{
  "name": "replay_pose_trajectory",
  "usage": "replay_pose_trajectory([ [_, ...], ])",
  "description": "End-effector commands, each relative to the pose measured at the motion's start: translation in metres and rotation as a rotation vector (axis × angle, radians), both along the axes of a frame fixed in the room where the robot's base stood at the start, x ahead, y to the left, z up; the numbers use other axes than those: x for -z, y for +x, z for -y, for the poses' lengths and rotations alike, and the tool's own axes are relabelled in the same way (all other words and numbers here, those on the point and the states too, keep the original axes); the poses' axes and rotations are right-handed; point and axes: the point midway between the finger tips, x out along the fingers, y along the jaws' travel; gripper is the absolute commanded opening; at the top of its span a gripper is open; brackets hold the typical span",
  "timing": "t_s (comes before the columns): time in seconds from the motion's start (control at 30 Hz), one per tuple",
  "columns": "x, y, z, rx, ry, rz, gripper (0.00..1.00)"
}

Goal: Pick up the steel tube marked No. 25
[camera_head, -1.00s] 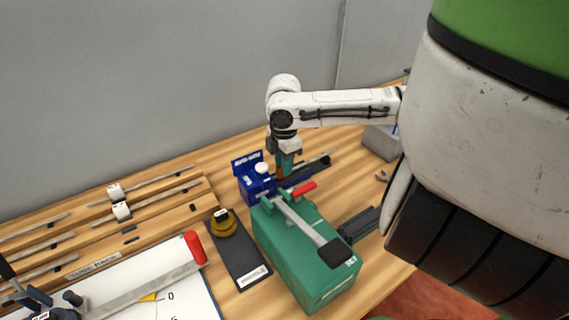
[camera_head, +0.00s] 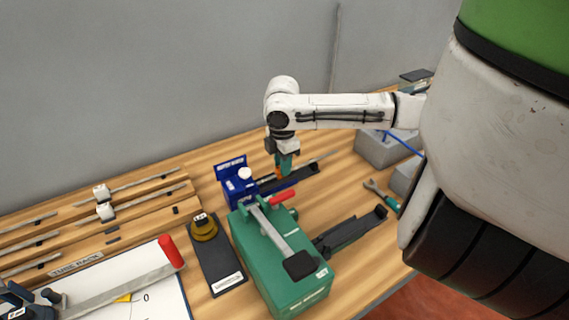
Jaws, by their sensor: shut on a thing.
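My gripper (camera_head: 284,172) is at the back of the bench, pointing down behind the green machine and beside the blue device. It is shut on a thin steel tube (camera_head: 325,157), whose bare end sticks out to the upper right.
The blue device (camera_head: 233,181) and green lever machine (camera_head: 283,262) stand close to my gripper. A wooden tube rack (camera_head: 62,232) with several tubes is at left. A wrench (camera_head: 383,195) and grey boxes (camera_head: 380,150) are at right. Bare bench lies between them.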

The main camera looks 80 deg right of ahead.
Motion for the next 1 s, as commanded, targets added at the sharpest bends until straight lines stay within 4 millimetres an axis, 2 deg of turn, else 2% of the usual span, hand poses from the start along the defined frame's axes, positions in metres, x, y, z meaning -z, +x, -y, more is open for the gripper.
replay_pose_trajectory([
  [0.17,0.0,0.0,0.0,0.0,0.0,0.0,0.0],
  [0.2,0.0,0.0,0.0,0.0,0.0,0.0,0.24],
  [0.5,0.0,0.0,0.0,0.0,0.0,0.0,0.52],
  [0.8,-0.003,0.0,0.0,0.0,0.0,0.0,0.52],
  [1.0,-0.029,0.0,0.001,-0.001,-0.003,0.001,0.52],
])
